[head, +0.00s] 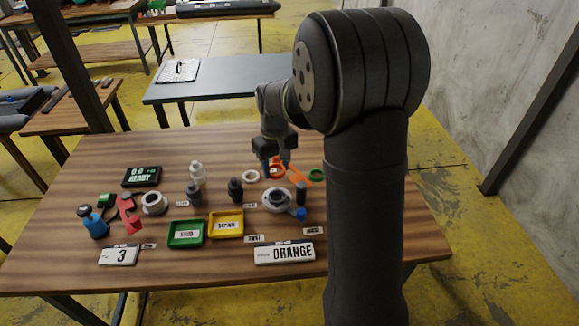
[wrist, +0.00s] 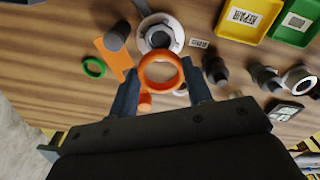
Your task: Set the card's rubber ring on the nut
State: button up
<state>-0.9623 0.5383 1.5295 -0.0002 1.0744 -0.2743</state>
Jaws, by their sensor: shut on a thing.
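The white card (head: 284,253) at the front right of the table reads ORANGE. My gripper (head: 277,164) is shut on an orange rubber ring (wrist: 160,88), with one finger on each side of it. The ring also shows under the gripper in the head view (head: 277,174). A wide grey-white round part with a dark centre (head: 277,200), possibly the nut, stands just in front; it is beyond the ring in the wrist view (wrist: 147,43). Another thick pale ring-shaped part (head: 154,204) is at the left. I cannot tell which is the nut.
A pale ring (head: 251,176) and a green ring (head: 316,174) lie either side of the gripper. An orange scraper-like piece (wrist: 108,58) is close by. Dark bottles (head: 235,190), a green tray (head: 186,243) and a yellow tray (head: 226,236) stand further left and front.

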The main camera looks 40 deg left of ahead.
jog(key=shift+f, duration=4.25)
jog(key=shift+f, duration=0.5)
jog(key=o, duration=1.5)
jog(key=shift+w+r, duration=0.1)
jog(key=shift+r, duration=3.95)
